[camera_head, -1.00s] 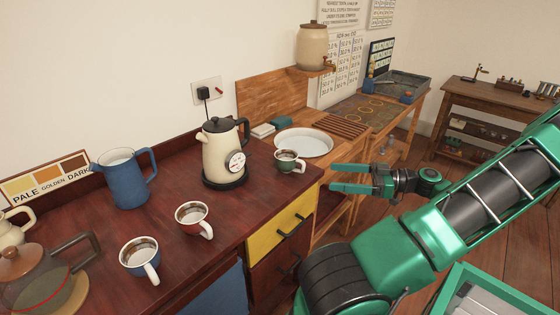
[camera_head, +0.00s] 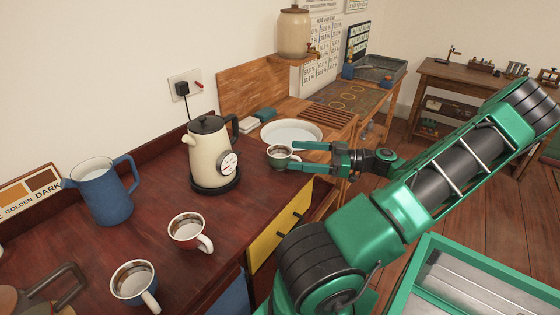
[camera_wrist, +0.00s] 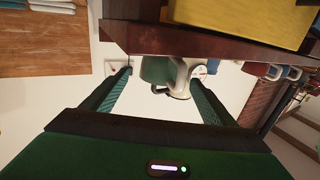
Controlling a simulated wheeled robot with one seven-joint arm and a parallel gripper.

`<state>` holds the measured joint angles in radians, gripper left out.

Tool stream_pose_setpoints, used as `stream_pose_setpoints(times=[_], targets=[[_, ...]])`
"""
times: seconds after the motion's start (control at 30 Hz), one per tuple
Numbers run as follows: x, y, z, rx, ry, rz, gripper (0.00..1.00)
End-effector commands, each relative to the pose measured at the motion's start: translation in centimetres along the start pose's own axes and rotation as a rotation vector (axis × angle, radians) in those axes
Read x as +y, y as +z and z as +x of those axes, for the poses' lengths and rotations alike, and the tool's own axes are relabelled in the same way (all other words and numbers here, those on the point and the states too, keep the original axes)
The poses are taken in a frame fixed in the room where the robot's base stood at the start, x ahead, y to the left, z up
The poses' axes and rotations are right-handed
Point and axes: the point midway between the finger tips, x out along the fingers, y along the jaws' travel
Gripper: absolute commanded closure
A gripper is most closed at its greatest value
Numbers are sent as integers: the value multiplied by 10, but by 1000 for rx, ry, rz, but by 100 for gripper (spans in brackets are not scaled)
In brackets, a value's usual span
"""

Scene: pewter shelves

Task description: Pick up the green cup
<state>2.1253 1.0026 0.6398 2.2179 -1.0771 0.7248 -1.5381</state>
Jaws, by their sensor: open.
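The green cup (camera_head: 278,158) stands upright at the right end of the dark red counter, in front of the white basin. Its handle side faces my gripper. My gripper (camera_head: 294,156) is open and level, coming from the right, with its two fingertips at the cup's right side. In the wrist view the cup (camera_wrist: 157,71) shows beyond and between the open fingers of my gripper (camera_wrist: 161,79). The fingers are not closed on it. I cannot tell whether a fingertip touches the cup.
A cream kettle (camera_head: 208,158) stands left of the cup. A white basin (camera_head: 292,132) is close behind it. A red cup (camera_head: 186,230), a blue cup (camera_head: 131,283) and a blue jug (camera_head: 100,192) stand farther left. A yellow drawer front (camera_head: 277,235) lies below the counter edge.

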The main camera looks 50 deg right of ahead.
Motion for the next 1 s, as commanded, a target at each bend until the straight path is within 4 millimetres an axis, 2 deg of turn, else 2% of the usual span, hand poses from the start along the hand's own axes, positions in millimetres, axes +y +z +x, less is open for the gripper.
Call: stream_pose_setpoints(times=[0.17, 0.43, 0.73, 0.77, 0.93, 0.97, 1.0], targets=[[-1, 1, 14, 1, -2, 0, 21], [-2, 3, 49, 1, -1, 0, 21], [-1, 3, 54, 0, 0, -1, 21], [-1, 3, 53, 0, 0, -1, 23], [-1, 3, 53, 0, 1, -1, 64], [-1, 3, 53, 0, 1, -1, 69], [-1, 3, 53, 0, 0, -1, 69]])
